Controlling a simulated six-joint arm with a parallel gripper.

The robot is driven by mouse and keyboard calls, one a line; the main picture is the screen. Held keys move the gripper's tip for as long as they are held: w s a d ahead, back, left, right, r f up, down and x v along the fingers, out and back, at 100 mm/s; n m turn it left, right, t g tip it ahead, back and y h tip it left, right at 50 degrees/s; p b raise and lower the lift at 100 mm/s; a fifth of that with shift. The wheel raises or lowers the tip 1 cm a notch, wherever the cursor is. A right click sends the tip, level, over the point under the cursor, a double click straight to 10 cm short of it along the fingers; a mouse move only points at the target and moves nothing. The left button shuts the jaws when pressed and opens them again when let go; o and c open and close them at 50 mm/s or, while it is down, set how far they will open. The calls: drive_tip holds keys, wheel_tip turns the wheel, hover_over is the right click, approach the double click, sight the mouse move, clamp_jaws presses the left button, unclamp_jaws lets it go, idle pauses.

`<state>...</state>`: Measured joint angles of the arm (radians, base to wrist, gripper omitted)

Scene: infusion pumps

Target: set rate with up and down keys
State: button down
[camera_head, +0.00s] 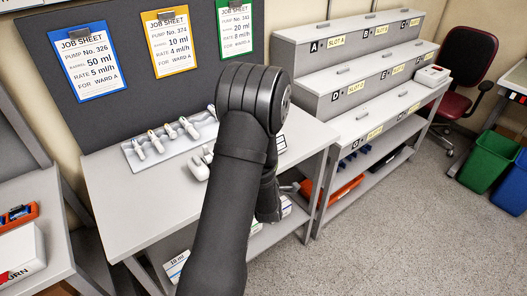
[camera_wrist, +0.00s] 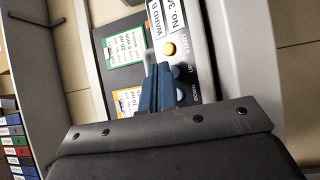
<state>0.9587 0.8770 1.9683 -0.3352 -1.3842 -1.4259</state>
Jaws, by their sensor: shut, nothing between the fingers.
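In the wrist view a pale infusion pump (camera_wrist: 197,50) shows a "No. 3…" label, partly cut off, and a "WARD B" label. Its keys stand in a row: a yellow START key (camera_wrist: 170,48), a blue UP key (camera_wrist: 176,71) and a DOWN key (camera_wrist: 181,95). My gripper (camera_wrist: 158,68) is shut and empty, its tips close beside the UP key; I cannot tell if they touch it. In the head view my arm hides the gripper and most of the pump. Job sheets hang behind: blue (camera_head: 88,63), yellow (camera_head: 172,42) and green (camera_head: 234,29).
A rack with several syringes (camera_head: 170,140) lies on the grey bench (camera_head: 125,205), left of my arm. A stepped slot stand (camera_head: 345,70) is at the right, with a white device (camera_head: 432,76) at its end. A red chair (camera_head: 462,95) and bins (camera_head: 490,157) stand farther right.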

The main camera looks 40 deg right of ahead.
drive_tip(key=shift+w+a+f, duration=0.25)
drive_tip(key=shift+w+f, duration=0.15)
idle(0.5)
drive_tip(key=shift+s, duration=0.2)
drive_tip(key=shift+s+f, duration=0.1)
drive_tip(key=shift+s, duration=0.45)
drive_tip(key=shift+d, duration=0.1)
drive_tip(key=shift+s+r, duration=0.2)
drive_tip(key=shift+r, duration=0.05)
drive_tip(key=shift+s+r, duration=0.4)
drive_tip(key=shift+s, duration=0.3)
drive_tip(key=shift+s+r, duration=0.35)
drive_tip(key=shift+s, duration=0.35)
drive_tip(key=shift+s+r, duration=0.4)
drive_tip(key=shift+s, duration=0.3)
drive_tip(key=shift+w+d, duration=0.1)
drive_tip(key=shift+s+r, duration=0.35)
drive_tip(key=shift+s, duration=0.3)
drive_tip(key=shift+s+r, duration=0.4)
drive_tip(key=shift+s, duration=0.3)
drive_tip(key=shift+s+r, duration=0.35)
drive_tip(key=shift+s, duration=0.3)
